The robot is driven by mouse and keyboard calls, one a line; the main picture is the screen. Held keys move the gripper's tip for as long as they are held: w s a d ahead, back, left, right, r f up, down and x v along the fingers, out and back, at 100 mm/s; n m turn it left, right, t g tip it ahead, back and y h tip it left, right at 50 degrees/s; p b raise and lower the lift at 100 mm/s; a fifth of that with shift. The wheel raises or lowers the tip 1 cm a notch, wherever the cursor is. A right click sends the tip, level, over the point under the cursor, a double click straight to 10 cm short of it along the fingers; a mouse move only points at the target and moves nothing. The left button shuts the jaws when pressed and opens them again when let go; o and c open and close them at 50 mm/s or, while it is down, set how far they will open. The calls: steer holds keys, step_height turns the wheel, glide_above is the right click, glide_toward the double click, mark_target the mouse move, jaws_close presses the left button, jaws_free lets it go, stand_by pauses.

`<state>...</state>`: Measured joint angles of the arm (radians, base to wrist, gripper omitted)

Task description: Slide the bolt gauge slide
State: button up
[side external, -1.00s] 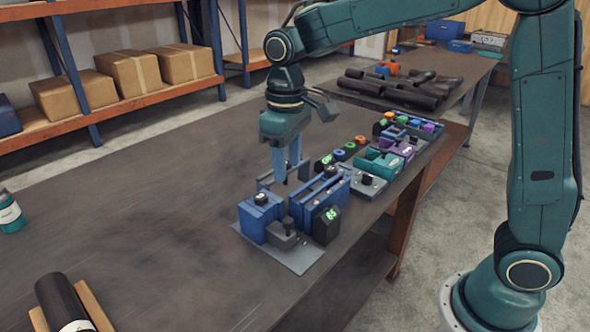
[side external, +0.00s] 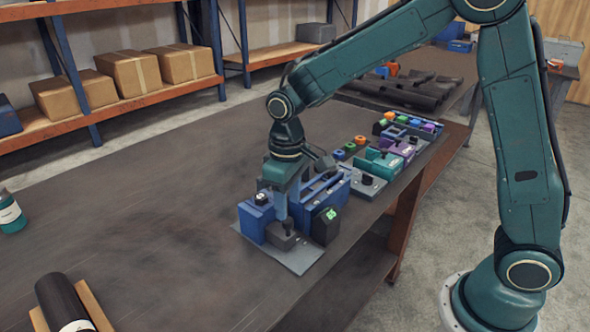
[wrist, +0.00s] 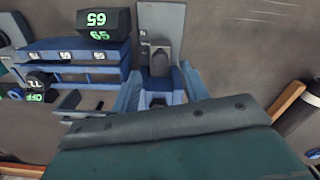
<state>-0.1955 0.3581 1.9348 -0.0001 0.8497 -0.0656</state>
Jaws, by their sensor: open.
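The bolt gauge is a blue unit (side external: 255,221) on a grey base plate (side external: 297,259) near the table's front edge. A dark grey slide block (side external: 281,239) with an upright knob sits on that plate; it also shows in the wrist view (wrist: 160,58). My gripper (side external: 286,222) is open and points down at the block. In the wrist view its blue fingers (wrist: 161,88) lie to either side of the block's line. I cannot tell whether they touch it. The arm partly hides the block and the blue unit in the side view.
A black display (side external: 326,225) with green digits stands right beside the block. A long blue rail unit (side external: 322,191) lies just behind, then teal (side external: 384,162) and purple devices along the edge. A dark pipe (side external: 62,302) rests at front left. The table's left middle is clear.

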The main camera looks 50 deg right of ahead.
mark_target(288, 220)
steer(key=shift+f, duration=2.3)
jaws_close()
